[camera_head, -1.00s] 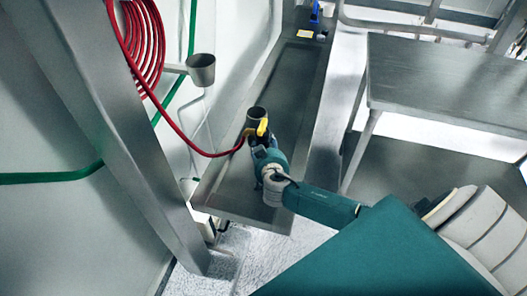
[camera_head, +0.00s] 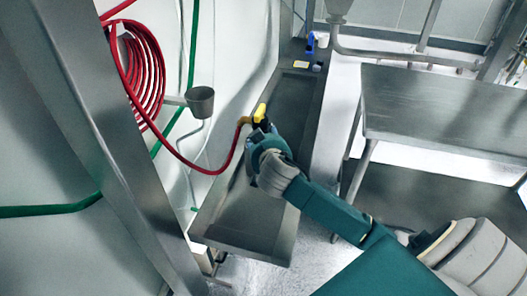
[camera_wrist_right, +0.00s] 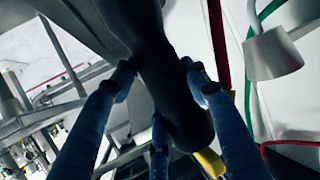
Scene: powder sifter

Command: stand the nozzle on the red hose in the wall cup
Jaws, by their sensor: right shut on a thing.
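The nozzle on the red hose shows its yellow part (camera_head: 259,112) in the head view. My right gripper (camera_head: 264,134) is shut on it and holds it above the trough. In the right wrist view, the blue fingers of the right gripper (camera_wrist_right: 163,85) close around the dark nozzle body (camera_wrist_right: 178,105). The red hose (camera_head: 205,170) sags from the nozzle to a coil on the wall. The grey wall cup (camera_head: 200,103) is left of the nozzle and apart from it; it also shows in the right wrist view (camera_wrist_right: 272,56). My left gripper is not in view.
A long metal trough (camera_head: 245,240) runs below the gripper along the wall. A steel post (camera_head: 110,150) stands at the left, in front of the wall. A metal table (camera_head: 450,110) is at the right. A blue item (camera_head: 310,42) stands at the trough's far end.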

